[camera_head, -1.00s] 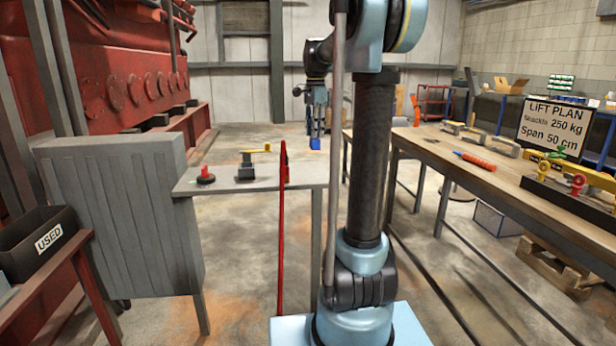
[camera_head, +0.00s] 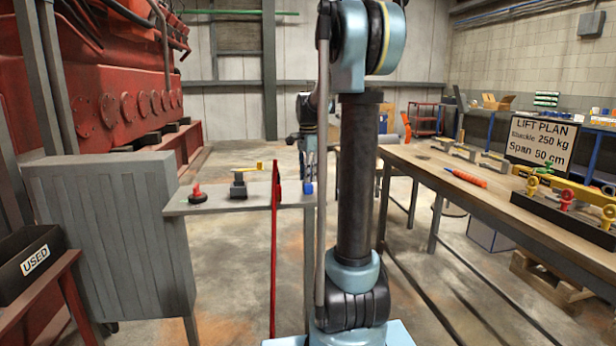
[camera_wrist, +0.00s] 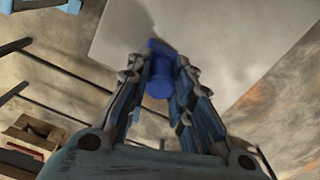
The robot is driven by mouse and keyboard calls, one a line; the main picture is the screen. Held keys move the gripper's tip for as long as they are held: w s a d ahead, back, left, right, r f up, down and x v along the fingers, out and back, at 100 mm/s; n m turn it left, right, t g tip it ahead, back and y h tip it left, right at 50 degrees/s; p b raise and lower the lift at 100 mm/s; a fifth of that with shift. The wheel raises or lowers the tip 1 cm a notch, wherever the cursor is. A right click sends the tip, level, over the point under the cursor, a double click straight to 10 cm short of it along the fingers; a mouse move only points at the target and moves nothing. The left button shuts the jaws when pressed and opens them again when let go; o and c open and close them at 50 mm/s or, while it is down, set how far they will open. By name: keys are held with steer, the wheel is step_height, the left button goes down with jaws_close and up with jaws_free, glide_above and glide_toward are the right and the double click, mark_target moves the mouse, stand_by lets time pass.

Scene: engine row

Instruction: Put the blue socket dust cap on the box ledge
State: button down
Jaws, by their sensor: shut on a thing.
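The blue socket dust cap (camera_head: 308,188) is between the fingertips of my gripper (camera_head: 308,178). In the wrist view the cap (camera_wrist: 160,80) sits between both fingers of my gripper (camera_wrist: 160,88), which is shut on it. The box ledge (camera_head: 225,205) is a flat grey shelf beside the ribbed grey box. In the head view the cap appears at the ledge's right end. The pale ledge (camera_wrist: 235,45) lies behind the cap in the wrist view. I cannot tell whether the cap touches it.
On the ledge stand a red-and-black knob (camera_head: 197,194) and a grey fitting with a yellow lever (camera_head: 240,183). A red upright bar (camera_head: 275,250) stands in front of the ledge. A wooden workbench (camera_head: 430,165) is at right, and a USED bin (camera_head: 35,260) at left.

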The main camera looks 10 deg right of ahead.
steer(key=c, duration=1.4)
jaws_free()
steer(key=shift+f, duration=0.1)
step_height(320, 180, up, 12)
steer(key=s+f+n+t, duration=0.1)
steer(key=s+f+n, duration=0.4)
steer(key=s, duration=0.5)
steer(key=s+f+n, duration=0.3)
steer(key=s+f, duration=0.3)
steer(key=s, duration=0.5)
steer(key=s+f+n, duration=0.2)
steer(key=s+f, duration=0.2)
steer(key=f, duration=0.1)
steer(key=s+f+n, duration=0.2)
steer(key=s+f, duration=0.3)
steer(key=f, duration=0.1)
steer(key=s+f+n+t, duration=0.1)
steer(key=s+f+n, duration=0.1)
steer(key=s+f, duration=0.3)
steer(key=shift+a+f+n, duration=0.1)
steer(key=shift+f+n, duration=0.2)
steer(key=shift+f, duration=0.25)
